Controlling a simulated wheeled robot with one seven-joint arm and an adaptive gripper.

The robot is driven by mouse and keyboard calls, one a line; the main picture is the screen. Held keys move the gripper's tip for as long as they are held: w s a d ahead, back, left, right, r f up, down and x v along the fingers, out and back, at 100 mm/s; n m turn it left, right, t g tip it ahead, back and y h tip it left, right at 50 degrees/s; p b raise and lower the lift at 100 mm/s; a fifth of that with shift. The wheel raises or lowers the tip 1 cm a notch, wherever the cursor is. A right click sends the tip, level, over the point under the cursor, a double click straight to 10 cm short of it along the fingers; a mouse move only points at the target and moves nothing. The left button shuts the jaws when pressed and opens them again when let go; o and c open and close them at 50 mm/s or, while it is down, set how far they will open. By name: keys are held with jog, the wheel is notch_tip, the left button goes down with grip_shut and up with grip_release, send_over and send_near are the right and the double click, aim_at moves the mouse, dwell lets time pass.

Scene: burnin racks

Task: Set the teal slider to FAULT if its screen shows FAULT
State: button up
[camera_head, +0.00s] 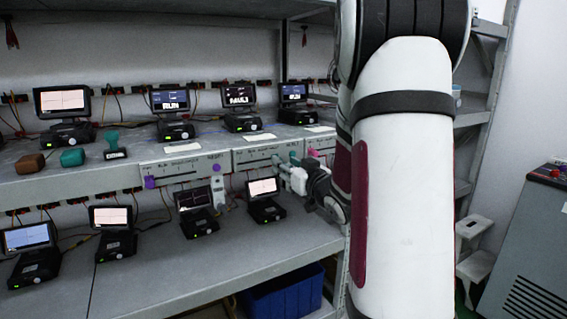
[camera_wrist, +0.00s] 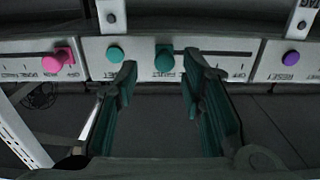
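The teal slider (camera_wrist: 165,58) sits at the left end of its dark slot in the wrist view, where the labels appear upside down. The label beside it is partly hidden; OFF is at the slot's other end. A round teal knob (camera_wrist: 114,54) is beside it on the same panel (camera_wrist: 215,46). My gripper (camera_wrist: 160,64) is open, its fingertips on either side of the slider; contact is unclear. In the head view my gripper (camera_head: 285,168) is at the shelf-edge panel. A screen above reads FAULT (camera_head: 238,96); a screen to its right (camera_head: 293,91) appears to read RUN.
Another screen reads RUN (camera_head: 170,100). A pink slider (camera_wrist: 57,60) and a purple knob (camera_wrist: 290,59) are on neighbouring panels. A teal stamp-like object (camera_head: 114,148) and a teal block (camera_head: 72,158) rest on the upper shelf. A blue bin (camera_head: 285,297) stands below.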

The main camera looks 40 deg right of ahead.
jog(key=v, duration=0.9)
jog(key=shift+s, duration=0.25)
jog(key=shift+w, duration=0.1)
